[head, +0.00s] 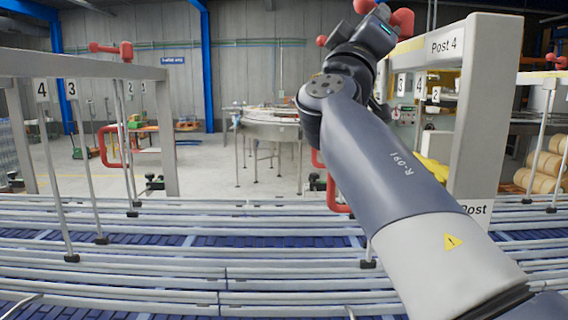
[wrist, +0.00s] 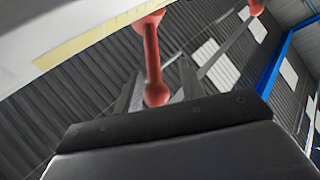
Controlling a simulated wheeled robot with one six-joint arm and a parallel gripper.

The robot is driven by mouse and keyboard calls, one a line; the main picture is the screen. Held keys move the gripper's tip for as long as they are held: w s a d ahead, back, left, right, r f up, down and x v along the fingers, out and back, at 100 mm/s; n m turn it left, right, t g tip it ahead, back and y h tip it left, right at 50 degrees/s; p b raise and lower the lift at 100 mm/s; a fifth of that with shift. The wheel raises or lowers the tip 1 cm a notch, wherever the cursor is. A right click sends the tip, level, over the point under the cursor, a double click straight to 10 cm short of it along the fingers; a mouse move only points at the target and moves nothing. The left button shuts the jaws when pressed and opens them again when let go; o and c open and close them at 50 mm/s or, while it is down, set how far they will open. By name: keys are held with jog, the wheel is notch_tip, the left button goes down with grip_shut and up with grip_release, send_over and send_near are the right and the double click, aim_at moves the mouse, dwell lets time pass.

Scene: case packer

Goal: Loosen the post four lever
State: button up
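The post four lever is a red bar with ball ends, in the wrist view (wrist: 152,55). Its near ball lies between the two grey fingers of my gripper (wrist: 158,88). The fingers stand apart, with visible space beside the ball, and I see no grip on it. In the head view, post 4 (head: 487,110) is a pale frame labelled "Post 4" on its top beam. Red lever parts (head: 403,20) show at the beam's end beside my wrist. My wrist hides most of the lever there, and the fingers cannot be made out.
A second pale post frame (head: 168,130) with a red lever (head: 105,47) stands at left. Blue conveyor lanes with metal rails (head: 190,240) run across the front. Thin numbered rods (head: 83,160) hang over them. A round table (head: 270,125) stands behind on open floor.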

jog(key=p+x, duration=0.2)
jog(key=x, duration=0.2)
jog(key=shift+w+d+r, duration=0.1)
jog(key=shift+w+r, duration=0.05)
jog(key=shift+r, duration=0.2)
jog(key=shift+w+d+f+t+y+b, duration=0.15)
jog(key=shift+d+f+t+y+b, duration=0.2)
jog(key=shift+y, duration=0.25)
jog(key=shift+n+y+b, duration=0.4)
jog(key=shift+n+b, duration=0.1)
jog(key=shift+b, duration=0.1)
jog(key=shift+s+t+y+b, duration=0.45)
jog(key=shift+y, duration=0.15)
jog(key=b+v, duration=0.7)
jog(key=v, duration=0.4)
jog(key=w+r+p, duration=0.3)
jog(key=r+p, duration=0.1)
jog(key=p, duration=0.3)
jog(key=shift+w+r+n, duration=0.3)
jog(key=shift+w+r, duration=0.05)
jog(key=shift+w, duration=0.05)
jog(key=shift+a+f, duration=0.1)
